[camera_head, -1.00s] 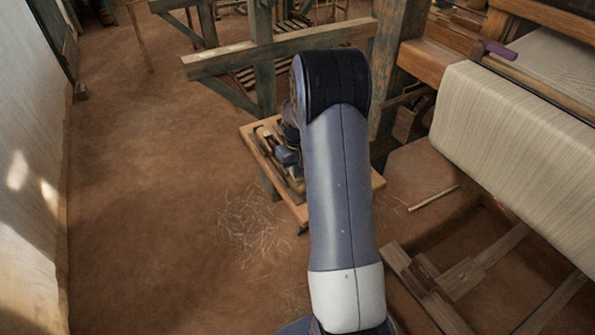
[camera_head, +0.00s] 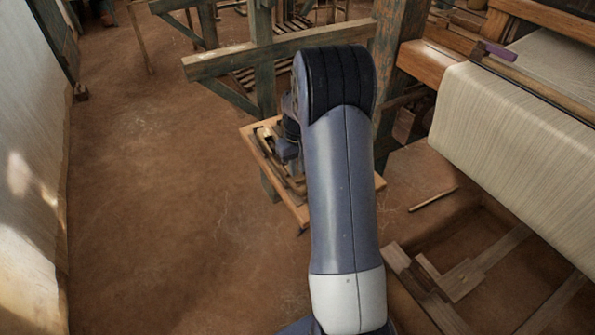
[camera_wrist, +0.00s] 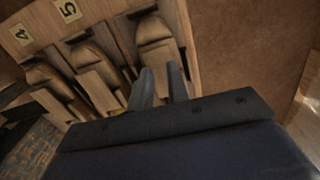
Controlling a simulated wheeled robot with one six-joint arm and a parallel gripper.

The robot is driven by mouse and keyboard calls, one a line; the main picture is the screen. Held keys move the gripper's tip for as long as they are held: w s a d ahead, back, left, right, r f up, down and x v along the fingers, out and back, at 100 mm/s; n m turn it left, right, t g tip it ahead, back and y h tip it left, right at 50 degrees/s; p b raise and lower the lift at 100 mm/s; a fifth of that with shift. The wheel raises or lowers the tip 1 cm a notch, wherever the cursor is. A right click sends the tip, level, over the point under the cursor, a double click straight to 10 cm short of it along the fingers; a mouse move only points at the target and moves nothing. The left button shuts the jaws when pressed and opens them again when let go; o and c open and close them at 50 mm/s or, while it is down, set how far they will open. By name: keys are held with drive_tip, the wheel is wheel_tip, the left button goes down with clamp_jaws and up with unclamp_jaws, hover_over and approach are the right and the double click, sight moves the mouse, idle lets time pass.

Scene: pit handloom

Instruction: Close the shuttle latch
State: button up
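A wooden tray (camera_head: 302,216) stands beside the loom in the head view, partly hidden behind my arm. In the wrist view the tray (camera_wrist: 30,40) has slots with number labels 4 and 5. Several shuttle-like wooden pieces lie in the slots, one of them (camera_wrist: 155,32) just beyond my fingertips. I cannot tell which part is the shuttle latch. My gripper (camera_wrist: 160,70) reaches down at this piece, its two fingers apart with brown wood showing between them. I cannot tell whether they touch it. In the head view the fingers are hidden.
The loom's cream cloth roll (camera_head: 510,130) and wooden frame stand at the right. A timber post and beam (camera_head: 270,50) stand behind the tray. A pit with wooden treadles (camera_head: 465,280) lies at the lower right. The earth floor (camera_head: 150,200) at the left is clear.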

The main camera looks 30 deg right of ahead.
sight(298, 175)
wheel_tip(298, 175, up, 8)
idle(0.5)
wheel_tip(298, 175, down, 11)
drive_tip(key=shift+r, duration=0.1)
idle(0.4)
drive_tip(key=shift+r, duration=0.15)
drive_tip(key=shift+f, duration=0.25)
drive_tip(key=shift+r+n, duration=0.1)
drive_tip(key=shift+n, duration=0.2)
drive_tip(key=n, duration=0.3)
drive_tip(key=shift+n+p, duration=0.3)
drive_tip(key=shift+n, duration=1.7)
